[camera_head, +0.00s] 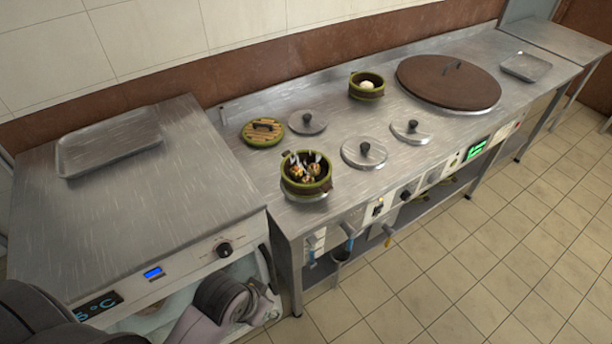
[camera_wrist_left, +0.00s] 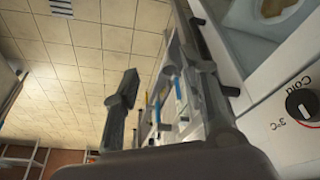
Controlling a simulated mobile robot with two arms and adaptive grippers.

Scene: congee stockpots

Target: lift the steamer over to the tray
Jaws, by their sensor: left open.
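A green-rimmed round steamer (camera_head: 306,188) with several dark and pale pieces of food in it stands uncovered near the counter's front left. A second, smaller green steamer (camera_head: 366,91) holding a white bun stands farther back. A large metal tray (camera_head: 110,147) lies on the cabinet at left, and a smaller metal tray (camera_head: 526,67) lies at the counter's far right. Which steamer and tray are meant I cannot tell. My left gripper (camera_wrist_left: 163,85) is open and empty in the left wrist view, low beside the cabinet front, apart from both steamers. My right gripper is not in view.
A green-and-tan steamer lid (camera_head: 262,131), metal lids (camera_head: 364,153) and a big brown lid (camera_head: 449,81) occupy the counter. Ladles (camera_head: 349,243) hang at its front. The cabinet top (camera_head: 150,215) has free room before the large tray; a knob (camera_wrist_left: 299,104) projects from its front.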

